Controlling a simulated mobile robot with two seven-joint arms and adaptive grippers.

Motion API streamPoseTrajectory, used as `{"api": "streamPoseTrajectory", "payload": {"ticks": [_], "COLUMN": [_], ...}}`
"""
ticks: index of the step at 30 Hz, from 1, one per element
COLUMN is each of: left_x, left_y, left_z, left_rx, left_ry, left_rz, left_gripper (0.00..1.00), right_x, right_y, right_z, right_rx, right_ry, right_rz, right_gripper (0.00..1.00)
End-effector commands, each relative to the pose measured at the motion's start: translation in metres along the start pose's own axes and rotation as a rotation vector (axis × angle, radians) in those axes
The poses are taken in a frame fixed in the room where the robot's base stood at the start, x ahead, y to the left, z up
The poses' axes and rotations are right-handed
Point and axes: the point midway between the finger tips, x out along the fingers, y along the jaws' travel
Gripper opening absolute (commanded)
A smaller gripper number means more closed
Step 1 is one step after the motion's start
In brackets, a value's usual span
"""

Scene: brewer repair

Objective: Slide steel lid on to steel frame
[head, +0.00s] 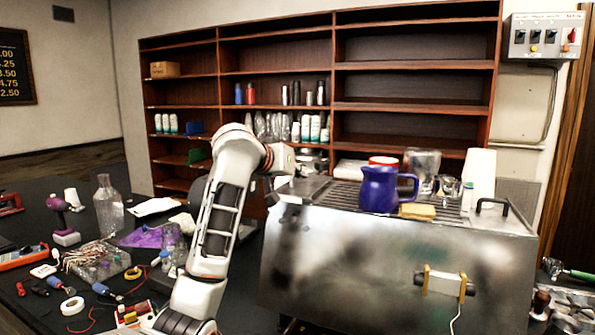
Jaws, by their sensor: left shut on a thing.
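A large steel box-like body, which I take to be the steel frame (365,262), stands right of centre with a smudged, shiny front. A steel top with a slatted grille, which I take to be the steel lid (308,192), lies over it, with a black handle (492,203) at its right end. My left arm rises from the bottom and bends over the left end of the top. My left gripper (282,180) is shut at that left end, apparently on the lid; its fingertips are small and partly hidden. My right gripper is out of view.
A blue pitcher (379,190), a yellow sponge (417,211) and glasses (421,170) stand on the steel top. A white-and-yellow part (444,284) with a cord is on the front. Shelves stand behind.

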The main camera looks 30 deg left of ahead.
Motion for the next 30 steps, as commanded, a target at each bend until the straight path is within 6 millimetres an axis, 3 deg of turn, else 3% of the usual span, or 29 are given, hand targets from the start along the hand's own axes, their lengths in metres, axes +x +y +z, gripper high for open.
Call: {"api": "streamPoseTrajectory", "payload": {"ticks": [30], "left_x": [0.005], "left_y": [-0.003], "left_z": [0.012], "left_rx": [0.001], "left_ry": [0.001], "left_rz": [0.000], "left_gripper": [0.00], "right_x": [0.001], "right_y": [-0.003], "right_z": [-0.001], "right_rx": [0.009], "right_ry": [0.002], "right_rz": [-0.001], "right_gripper": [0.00]}}
